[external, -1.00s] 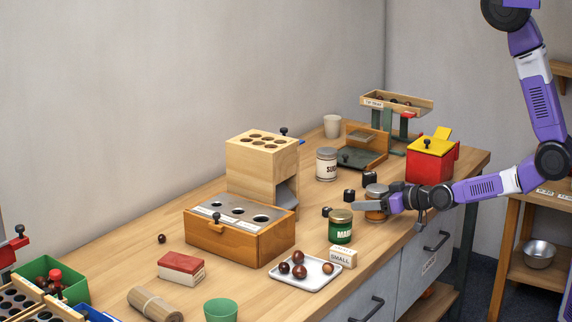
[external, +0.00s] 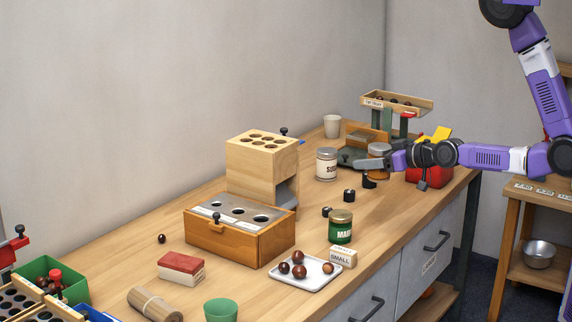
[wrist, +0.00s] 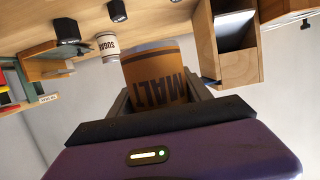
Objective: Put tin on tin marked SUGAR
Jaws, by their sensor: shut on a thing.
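My gripper (external: 372,162) is shut on an orange-brown tin with a grey lid (external: 379,149), held above the table towards the back right. In the wrist view the held tin (wrist: 158,75) reads MALT and sits between the fingers, upside down in that picture. The white tin marked SUGAR (external: 326,165) stands upright on the table, left of the held tin and apart from it. It also shows in the wrist view (wrist: 107,46), beyond the held tin. Nothing rests on its lid.
Small black weights (external: 349,195) lie on the table below my gripper. A green tin (external: 340,228) stands in front. A wooden block with holes (external: 262,150) is left of the SUGAR tin.

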